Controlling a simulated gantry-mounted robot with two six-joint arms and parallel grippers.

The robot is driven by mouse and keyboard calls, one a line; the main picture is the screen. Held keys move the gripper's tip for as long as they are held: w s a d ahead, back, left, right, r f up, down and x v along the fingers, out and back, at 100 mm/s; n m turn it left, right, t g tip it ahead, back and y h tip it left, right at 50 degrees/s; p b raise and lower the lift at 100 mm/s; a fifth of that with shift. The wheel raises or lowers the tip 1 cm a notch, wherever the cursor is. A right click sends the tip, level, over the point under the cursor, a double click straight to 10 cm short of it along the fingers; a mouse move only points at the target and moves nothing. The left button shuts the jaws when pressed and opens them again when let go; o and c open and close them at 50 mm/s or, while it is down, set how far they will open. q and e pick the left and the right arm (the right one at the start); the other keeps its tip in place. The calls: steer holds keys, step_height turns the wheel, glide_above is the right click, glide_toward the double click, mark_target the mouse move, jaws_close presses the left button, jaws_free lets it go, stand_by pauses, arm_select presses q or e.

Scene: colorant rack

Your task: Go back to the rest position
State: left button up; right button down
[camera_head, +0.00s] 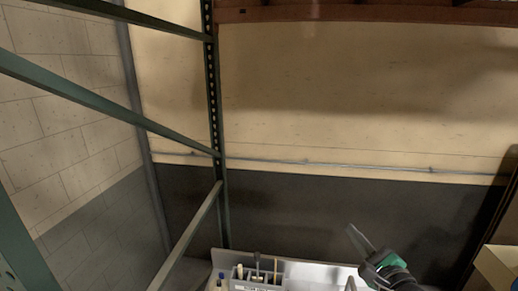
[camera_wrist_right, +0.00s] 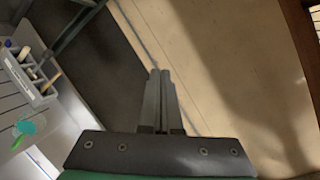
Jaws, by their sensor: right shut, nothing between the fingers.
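My right gripper (camera_head: 358,240) is raised at the lower right of the head view, in front of the dark lower part of the wall. In the right wrist view its two grey fingers (camera_wrist_right: 158,88) are together, with nothing between them. Beyond the fingers there is only wall; they touch nothing. My left gripper is not seen in the head view.
A grey caddy (camera_head: 258,276) with brushes and tools stands on a light work surface (camera_head: 310,272) at the bottom; the caddy also shows in the right wrist view (camera_wrist_right: 38,92). Green rack posts (camera_head: 215,120) rise at the left. A cardboard box (camera_head: 497,265) is at the lower right edge.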

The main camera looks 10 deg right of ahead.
steer(key=s+a+r+n+t+y, duration=0.1)
steer(key=s+a+r+n+t, duration=0.15)
steer(key=a+r+n, duration=0.4)
steer(key=s+a+r+n+t+y, duration=0.2)
steer(key=s+a+r, duration=0.15)
steer(key=r, duration=0.65)
steer(key=s+a+r+n+t+y, duration=0.15)
steer(key=s+a+r+n, duration=0.3)
steer(key=r, duration=0.45)
steer(key=s+d+r+n+t+h, duration=0.1)
steer(key=s+r+n+t+h, duration=0.1)
steer(key=s+r+n+t, duration=0.2)
steer(key=shift+s+r+n, duration=1.65)
steer(key=shift+s+n, duration=1.85)
steer(key=shift+n, duration=1.6)
